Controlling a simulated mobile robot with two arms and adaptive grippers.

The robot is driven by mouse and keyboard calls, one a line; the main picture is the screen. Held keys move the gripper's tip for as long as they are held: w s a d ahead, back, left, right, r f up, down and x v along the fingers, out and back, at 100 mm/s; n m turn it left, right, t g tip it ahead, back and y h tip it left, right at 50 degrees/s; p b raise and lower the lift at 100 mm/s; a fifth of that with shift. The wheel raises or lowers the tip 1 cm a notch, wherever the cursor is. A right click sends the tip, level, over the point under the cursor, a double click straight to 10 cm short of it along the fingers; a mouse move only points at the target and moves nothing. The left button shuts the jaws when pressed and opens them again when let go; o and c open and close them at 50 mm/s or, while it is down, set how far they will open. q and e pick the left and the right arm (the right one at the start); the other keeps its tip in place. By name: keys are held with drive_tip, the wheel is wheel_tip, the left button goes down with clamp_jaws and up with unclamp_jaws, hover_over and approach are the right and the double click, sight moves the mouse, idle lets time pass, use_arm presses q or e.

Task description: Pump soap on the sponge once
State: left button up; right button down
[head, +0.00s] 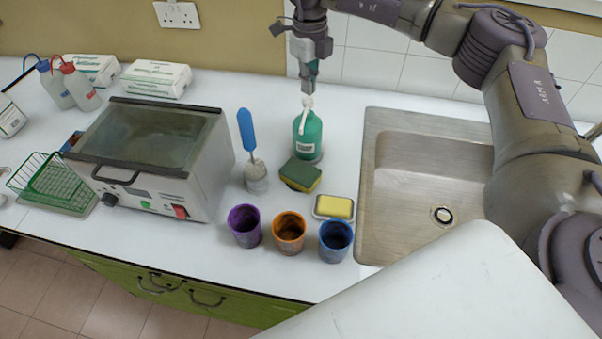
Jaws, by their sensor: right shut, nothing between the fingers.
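A green soap bottle (308,138) with a white pump head (306,103) stands upright on the white counter, left of the sink. A green and yellow sponge (300,175) lies on the counter just in front of the bottle. A second, yellow sponge (334,207) lies in a small dish nearer the front. My right gripper (308,86) points down directly above the pump head, shut and empty. Its tips are very close to the pump top; I cannot tell whether they touch it. My left gripper is not in view.
Purple (244,225), orange (289,232) and blue (335,240) cups stand near the front edge. A blue-handled brush (247,135) stands left of the bottle. A water bath (150,155) fills the left counter. The steel sink (400,220) is right.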

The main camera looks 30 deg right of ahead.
sight(309, 99)
drive_tip(key=shift+f+b, duration=1.1)
drive_tip(key=shift+f, duration=0.75)
drive_tip(key=shift+r, duration=0.1)
drive_tip(key=shift+r+p, duration=0.6)
drive_tip(key=shift+r, duration=0.05)
drive_tip(key=shift+r+p, duration=0.6)
drive_tip(key=shift+r, duration=0.45)
drive_tip(key=shift+r, duration=0.1)
wheel_tip(309, 99, up, 6)
drive_tip(key=p, duration=0.4)
